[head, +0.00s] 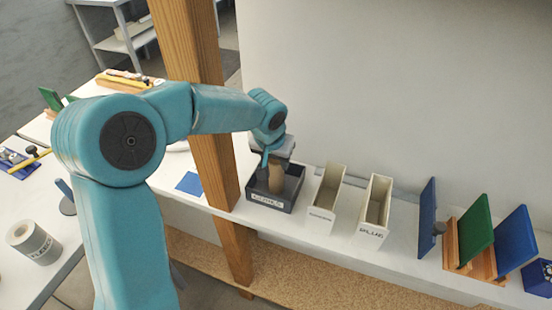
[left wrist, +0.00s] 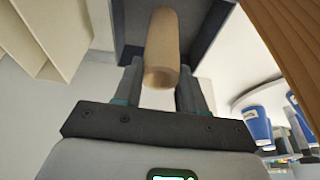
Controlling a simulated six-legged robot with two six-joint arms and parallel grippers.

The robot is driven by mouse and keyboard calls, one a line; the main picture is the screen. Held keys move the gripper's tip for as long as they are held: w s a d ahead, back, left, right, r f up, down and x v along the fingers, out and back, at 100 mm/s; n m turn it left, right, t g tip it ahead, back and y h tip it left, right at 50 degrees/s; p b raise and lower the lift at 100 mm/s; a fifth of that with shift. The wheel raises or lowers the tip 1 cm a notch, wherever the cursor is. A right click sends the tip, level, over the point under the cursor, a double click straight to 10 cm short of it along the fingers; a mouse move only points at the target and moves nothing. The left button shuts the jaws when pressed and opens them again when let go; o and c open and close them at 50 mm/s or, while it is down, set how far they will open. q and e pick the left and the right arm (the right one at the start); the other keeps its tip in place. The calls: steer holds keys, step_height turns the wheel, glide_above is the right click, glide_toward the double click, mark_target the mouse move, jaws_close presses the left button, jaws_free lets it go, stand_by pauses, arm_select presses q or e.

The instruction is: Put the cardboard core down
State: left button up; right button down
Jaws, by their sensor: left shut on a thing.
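The cardboard core (head: 276,180) is a plain brown tube. In the head view it shows upright inside or just over the dark labelled bin (head: 270,206) on the white shelf. My left gripper (head: 274,163) reaches down over this bin and is shut on the core. In the left wrist view the core (left wrist: 162,45) sits between the two fingers of the left gripper (left wrist: 160,88), with the dark bin's wall (left wrist: 207,30) around it. Whether the core touches the bin floor cannot be told. My right gripper is not in view.
Two narrow cream bins (head: 327,199) and (head: 375,206) stand just right of the dark bin. A wooden post (head: 207,130) rises close on its left. Blue and green upright panels (head: 474,232) stand farther right.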

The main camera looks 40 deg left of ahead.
arm_select(q)
steer(key=shift+s+f, duration=0.1)
steer(key=shift+f, duration=0.05)
steer(key=o, duration=0.9)
steer(key=shift+o, duration=0.9)
steer(key=a+v, duration=0.1)
steer(key=v, duration=1.1)
steer(key=shift+d+r, duration=0.25)
steer(key=shift+d, duration=0.3)
